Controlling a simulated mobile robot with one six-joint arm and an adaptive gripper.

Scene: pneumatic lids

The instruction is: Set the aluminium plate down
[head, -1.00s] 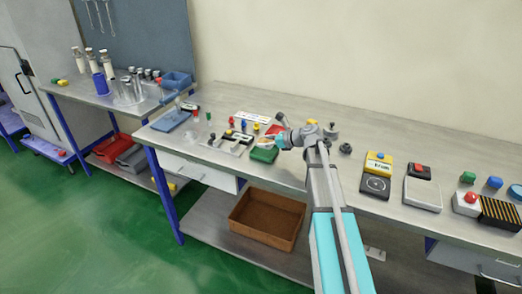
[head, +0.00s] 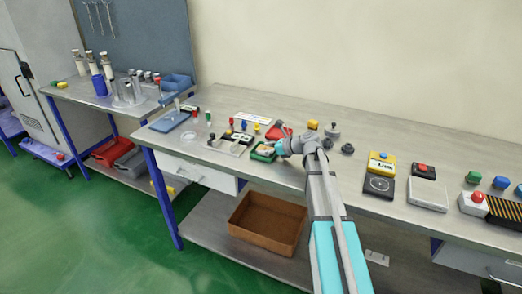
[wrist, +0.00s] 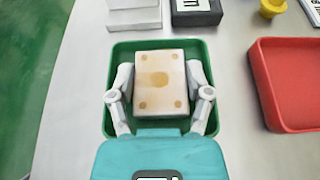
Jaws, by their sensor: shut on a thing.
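My gripper (wrist: 160,88) is shut on a pale square plate (wrist: 174,66), with one finger against each side. The plate is cream-coloured and has a larger round brownish mark in the middle and smaller ones near its corners. It lies flat inside the outline of the green tray (wrist: 113,72) in the wrist view. Whether it touches the tray floor I cannot tell. In the head view my gripper (head: 278,149) is at the green tray (head: 257,156) on the bench, and my arm hides part of that area.
A red tray (wrist: 264,90) stands close on the right in the wrist view. A dark labelled block (wrist: 197,12), a white block (wrist: 134,20) and a yellow knob (wrist: 272,8) lie beyond. The long bench (head: 350,170) has several devices to the right. A brown box (head: 268,243) is below.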

